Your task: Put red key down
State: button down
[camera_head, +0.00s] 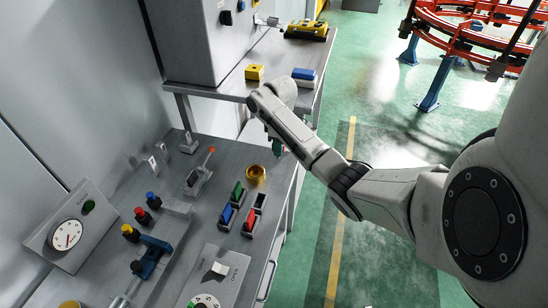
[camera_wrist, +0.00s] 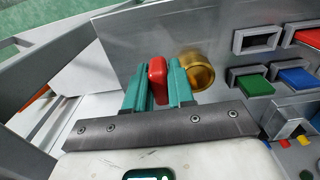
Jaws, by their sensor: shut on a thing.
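My gripper (camera_wrist: 158,88) has teal fingers and is shut on a red key (camera_wrist: 158,78), which stands up between them in the wrist view. In the head view my gripper (camera_head: 276,147) is beyond the brass cup (camera_head: 255,175), near the right edge of the metal bench, and the key is mostly hidden. The brass cup also shows in the wrist view (camera_wrist: 199,72), just right of the fingers. An empty dark slot (camera_head: 261,201) lies beside slots with a green key (camera_head: 238,189), a blue key (camera_head: 226,214) and another red key (camera_head: 250,219).
A lever with an orange tip (camera_head: 210,150), several coloured push buttons (camera_head: 141,215) and a dial box (camera_head: 67,236) stand left on the bench. A grey cabinet (camera_head: 210,40) and yellow block (camera_head: 254,72) are behind. Green floor lies to the right.

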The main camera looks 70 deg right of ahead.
jog(key=shift+w+d+f, duration=0.15)
jog(key=shift+w+f, duration=0.65)
jog(key=shift+f, duration=0.15)
jog(key=shift+w+f, duration=0.15)
jog(key=shift+f, duration=1.6)
jog(key=shift+f, duration=0.1)
jog(key=c, duration=1)
grip_release()
jog(key=shift+o, duration=0.2)
